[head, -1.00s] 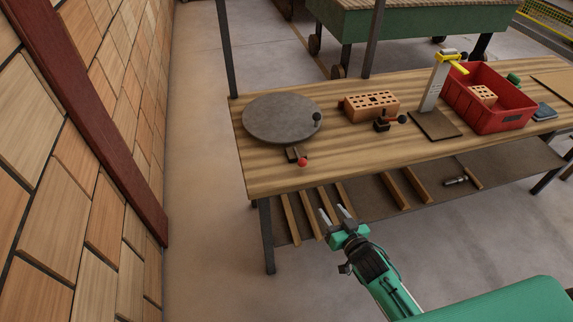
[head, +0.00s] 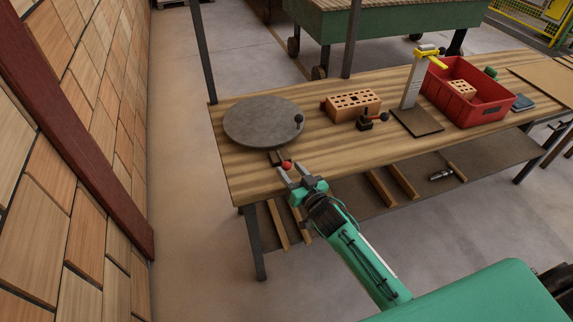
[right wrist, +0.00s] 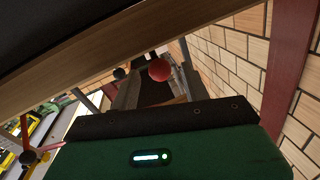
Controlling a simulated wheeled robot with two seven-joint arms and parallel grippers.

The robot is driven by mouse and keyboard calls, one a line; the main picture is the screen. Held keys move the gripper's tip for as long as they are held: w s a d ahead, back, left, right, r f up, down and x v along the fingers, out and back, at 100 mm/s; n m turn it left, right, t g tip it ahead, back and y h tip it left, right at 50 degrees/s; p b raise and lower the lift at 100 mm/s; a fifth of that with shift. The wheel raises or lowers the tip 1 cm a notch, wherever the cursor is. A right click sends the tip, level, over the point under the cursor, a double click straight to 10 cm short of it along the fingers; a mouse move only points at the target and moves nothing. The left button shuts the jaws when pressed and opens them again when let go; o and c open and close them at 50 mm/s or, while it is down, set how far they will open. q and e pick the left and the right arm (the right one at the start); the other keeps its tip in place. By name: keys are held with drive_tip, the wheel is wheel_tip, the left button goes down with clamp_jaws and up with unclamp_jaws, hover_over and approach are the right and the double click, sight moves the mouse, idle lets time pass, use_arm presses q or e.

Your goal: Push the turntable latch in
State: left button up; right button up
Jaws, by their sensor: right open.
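The grey round turntable (head: 258,122) lies on the left of the wooden bench, with a black knob (head: 298,119) at its right rim. The latch's red ball (head: 287,166) sits at the bench's front edge, just in front of the turntable. My right gripper (head: 287,174) is open, its fingertips at the red ball, one on either side of it. In the right wrist view the red ball (right wrist: 159,70) shows between the open fingers; I cannot tell whether they touch it. The latch body is mostly hidden behind the gripper. My left gripper is out of view.
A perforated orange brick (head: 353,103) and a small black clamp with a lever (head: 366,122) stand right of the turntable. Farther right are an upright gauge (head: 411,88) and a red crate (head: 478,112). A lower shelf (head: 365,205) with wooden bars runs below the bench top.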

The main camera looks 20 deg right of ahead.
sight(289, 169)
drive_tip(key=shift+x, duration=1.6)
clamp_jaws()
